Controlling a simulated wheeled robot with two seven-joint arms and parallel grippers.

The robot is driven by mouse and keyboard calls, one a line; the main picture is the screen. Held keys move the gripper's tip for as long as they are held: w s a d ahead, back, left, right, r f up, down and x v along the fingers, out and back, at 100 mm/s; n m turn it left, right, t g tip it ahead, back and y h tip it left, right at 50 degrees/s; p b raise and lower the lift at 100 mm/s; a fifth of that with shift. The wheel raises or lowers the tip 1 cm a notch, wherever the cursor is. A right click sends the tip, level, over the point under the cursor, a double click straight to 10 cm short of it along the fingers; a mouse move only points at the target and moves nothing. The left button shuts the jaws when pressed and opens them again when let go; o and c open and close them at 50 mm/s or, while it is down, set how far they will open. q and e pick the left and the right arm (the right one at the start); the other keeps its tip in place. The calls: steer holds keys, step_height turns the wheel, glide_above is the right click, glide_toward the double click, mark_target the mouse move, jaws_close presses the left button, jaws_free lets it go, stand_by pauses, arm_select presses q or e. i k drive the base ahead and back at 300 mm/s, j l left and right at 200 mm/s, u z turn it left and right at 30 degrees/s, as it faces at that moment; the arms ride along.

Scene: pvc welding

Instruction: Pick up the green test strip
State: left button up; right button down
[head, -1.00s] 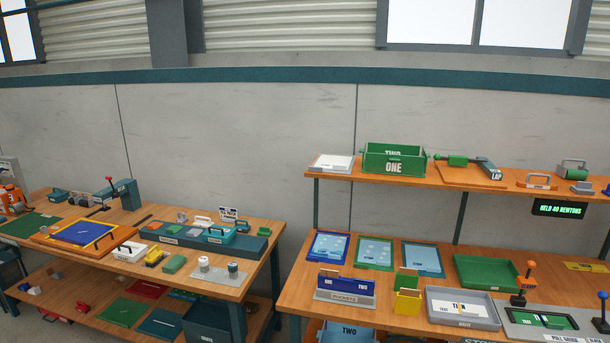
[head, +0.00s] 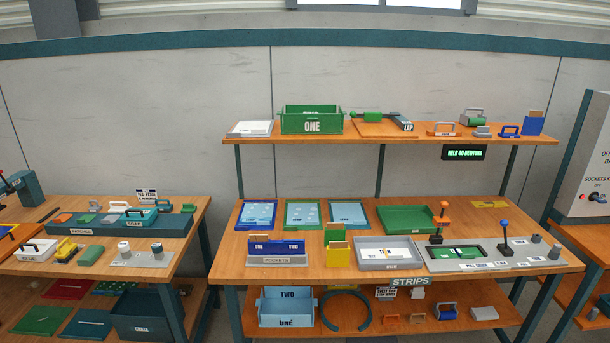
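A small flat green piece (head: 494,254) that may be the green test strip lies in the dark recess of the grey pull gauge (head: 437,265), near the right end of the bench. It is too small to tell its exact outline. The gauge has an orange-topped lever (head: 439,222) and a blue-topped lever (head: 504,238). A grey tray (head: 366,261) left of the gauge holds white labelled pieces. Neither of my grippers is in view.
The wooden bench (head: 230,265) carries blue and green panels, an empty green tray (head: 407,220) and a yellow holder (head: 338,254). A shelf above holds a green crate (head: 300,120). A lit display (head: 463,152) hangs under it. A second bench stands left, a grey cabinet right.

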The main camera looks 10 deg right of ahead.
mark_target(458, 252)
steer(key=z, duration=1.45)
